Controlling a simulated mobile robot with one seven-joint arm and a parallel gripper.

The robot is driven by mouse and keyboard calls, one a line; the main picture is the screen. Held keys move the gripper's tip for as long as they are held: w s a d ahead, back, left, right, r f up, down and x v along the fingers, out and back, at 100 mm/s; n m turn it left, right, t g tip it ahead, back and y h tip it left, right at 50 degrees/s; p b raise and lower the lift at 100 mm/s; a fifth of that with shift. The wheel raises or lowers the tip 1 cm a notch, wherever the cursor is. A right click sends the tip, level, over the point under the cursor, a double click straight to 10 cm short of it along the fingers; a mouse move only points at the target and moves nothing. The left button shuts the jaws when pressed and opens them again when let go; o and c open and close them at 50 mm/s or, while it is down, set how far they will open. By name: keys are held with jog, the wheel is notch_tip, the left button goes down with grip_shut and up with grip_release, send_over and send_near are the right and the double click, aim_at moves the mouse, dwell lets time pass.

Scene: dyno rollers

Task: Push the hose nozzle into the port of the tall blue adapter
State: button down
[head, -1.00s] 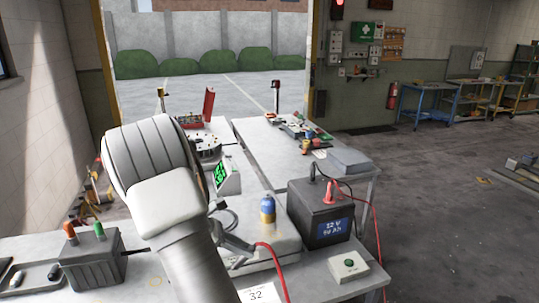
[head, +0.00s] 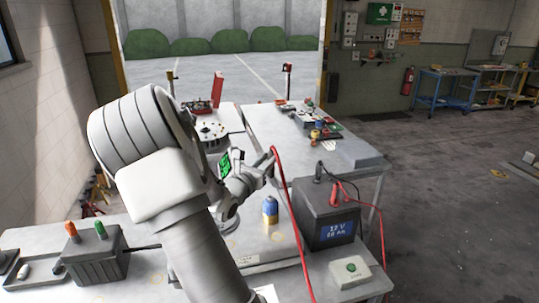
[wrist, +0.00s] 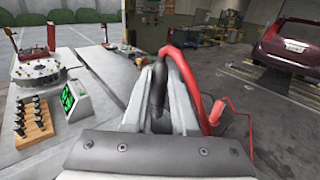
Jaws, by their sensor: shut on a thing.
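My gripper (head: 264,170) is raised above the near bench and shut on the dark hose nozzle (wrist: 158,76), which shows between its fingers in the wrist view. The red hose (head: 287,200) loops over the gripper tip and hangs down to the right of it. It also shows in the wrist view (wrist: 190,75). An upright blue piece with a yellowish lower part (head: 270,210) stands on the near bench, below the gripper and apart from it. I cannot tell whether this is the tall blue adapter. Its port cannot be made out.
A dark battery box (head: 325,215) with red clamps stands right of the blue piece, behind a green-button box (head: 350,270). A green display (head: 226,165) is partly behind my arm. Small coloured parts (head: 320,128) crowd the far table (head: 285,140). Its nearer left part is clear.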

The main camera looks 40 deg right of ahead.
aim_at(269, 176)
jog(key=shift+w+f+b, duration=0.1)
jog(key=shift+f+b, duration=2.2)
jog(key=shift+f, duration=0.85)
jog(key=shift+f+b, duration=0.9)
jog(key=shift+b, duration=0.15)
jog(key=c, duration=0.6)
grip_release()
jog(key=shift+a, duration=0.2)
